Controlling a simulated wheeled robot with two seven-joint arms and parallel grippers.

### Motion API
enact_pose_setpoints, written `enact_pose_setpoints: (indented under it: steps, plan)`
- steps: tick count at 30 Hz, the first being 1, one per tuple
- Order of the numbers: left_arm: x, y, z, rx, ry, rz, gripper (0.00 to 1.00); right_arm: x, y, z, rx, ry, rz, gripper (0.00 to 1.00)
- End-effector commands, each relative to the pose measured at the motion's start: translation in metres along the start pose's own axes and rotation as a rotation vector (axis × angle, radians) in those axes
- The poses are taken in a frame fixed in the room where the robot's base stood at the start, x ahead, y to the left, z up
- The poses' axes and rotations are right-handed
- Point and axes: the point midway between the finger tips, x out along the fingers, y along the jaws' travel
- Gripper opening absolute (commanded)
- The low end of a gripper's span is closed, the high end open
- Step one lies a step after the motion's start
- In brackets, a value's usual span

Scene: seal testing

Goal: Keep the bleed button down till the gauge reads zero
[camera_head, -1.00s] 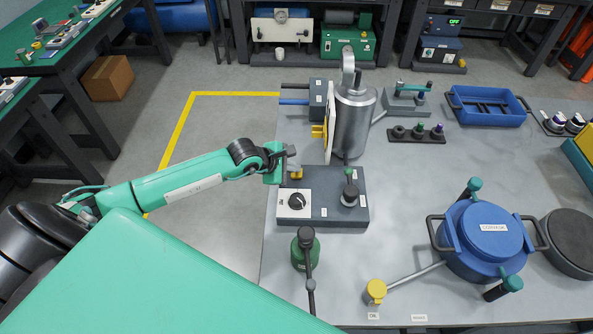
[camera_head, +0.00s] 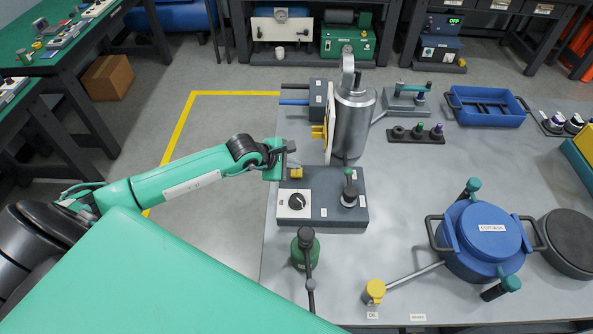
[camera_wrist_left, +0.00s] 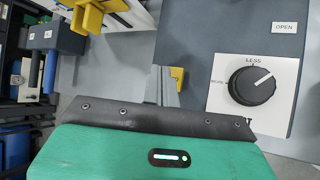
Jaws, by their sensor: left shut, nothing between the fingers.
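A yellow button (camera_head: 296,173) sits at the back left of the dark control box (camera_head: 325,205), near the knob. It also shows in the left wrist view (camera_wrist_left: 178,74), partly hidden by the fingers. My left gripper (camera_head: 290,158) is shut and empty, its fingers right beside the yellow button. I cannot tell whether they touch or press it. The black knob (camera_wrist_left: 251,86) on its white plate stands to the right in the wrist view. No gauge reading is legible; a round dial (camera_head: 281,15) on the far bench is too small to read. My right gripper is out of view.
Behind the box stand a metal cylinder (camera_head: 353,120) and an edge-on white panel (camera_head: 328,133) with yellow parts. A blue pot (camera_head: 483,240) is at the right. The table middle is mostly clear.

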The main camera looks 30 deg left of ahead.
Motion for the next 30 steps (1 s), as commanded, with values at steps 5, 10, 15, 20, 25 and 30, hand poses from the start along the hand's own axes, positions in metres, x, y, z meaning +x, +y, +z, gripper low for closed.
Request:
enact_pose_setpoints:
  steps: [5,10,15,20,25,30]
  plan:
    - [-0.004,0.003,0.003,0.001,-0.001,0.001,0.00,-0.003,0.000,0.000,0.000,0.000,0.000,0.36]
    - [-0.015,0.011,0.011,0.001,-0.001,0.001,0.00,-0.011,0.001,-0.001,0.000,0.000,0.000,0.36]
    - [-0.026,0.020,0.020,0.001,-0.002,0.001,0.00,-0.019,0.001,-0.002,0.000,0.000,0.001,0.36]
    - [-0.035,0.026,0.025,0.001,-0.001,0.001,0.00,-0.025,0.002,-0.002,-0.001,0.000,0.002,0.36]
    - [-0.035,0.026,0.025,0.000,0.000,0.001,0.00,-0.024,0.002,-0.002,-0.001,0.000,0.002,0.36]
    - [-0.035,0.026,0.025,0.000,0.000,0.001,0.00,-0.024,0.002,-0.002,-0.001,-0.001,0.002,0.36]
